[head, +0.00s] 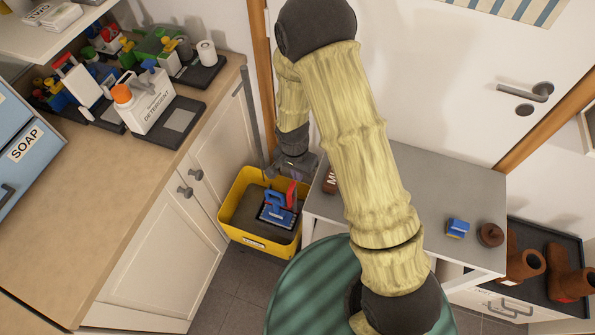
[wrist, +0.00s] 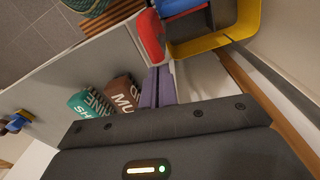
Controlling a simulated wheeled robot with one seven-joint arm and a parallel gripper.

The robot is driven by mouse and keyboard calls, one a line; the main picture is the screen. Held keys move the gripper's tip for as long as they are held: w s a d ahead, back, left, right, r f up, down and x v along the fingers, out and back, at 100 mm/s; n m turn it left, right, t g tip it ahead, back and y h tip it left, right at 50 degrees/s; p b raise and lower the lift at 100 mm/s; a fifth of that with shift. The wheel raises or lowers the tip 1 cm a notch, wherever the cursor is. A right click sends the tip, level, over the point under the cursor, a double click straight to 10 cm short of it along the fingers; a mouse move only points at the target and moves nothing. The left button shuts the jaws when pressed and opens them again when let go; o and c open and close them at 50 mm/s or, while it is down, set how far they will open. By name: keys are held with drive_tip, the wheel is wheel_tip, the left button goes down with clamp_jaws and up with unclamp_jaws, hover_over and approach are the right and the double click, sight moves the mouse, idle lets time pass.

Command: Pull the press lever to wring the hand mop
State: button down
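A yellow bucket (head: 236,206) stands on the floor in the head view, and its rim also shows at the upper right of the wrist view (wrist: 221,38). A blue press (head: 276,208) with a red lever (head: 291,194) sits in it. The red lever shows at the top of the wrist view (wrist: 151,38), beside a blue part (wrist: 180,7). My gripper (head: 294,176) points down over the bucket, close to the lever. Its purple fingers (wrist: 158,87) lie side by side with no clear gap, their tips at the lever's near end; contact is unclear. The hand mop is not clearly visible.
A grey-topped cabinet (head: 428,190) stands right of the bucket, with a blue sponge (head: 457,228) and brown round item (head: 490,235) on it. A wooden counter (head: 60,215) is at left. A green round surface (head: 305,290) lies in front. Brown boots (head: 572,284) stand far right.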

wheel_tip(320, 180, up, 9)
drive_tip(key=w, duration=0.1)
drive_tip(key=shift+w+d+r+b, duration=0.2)
drive_tip(key=shift+d+b, duration=0.1)
idle(0.4)
idle(1.8)
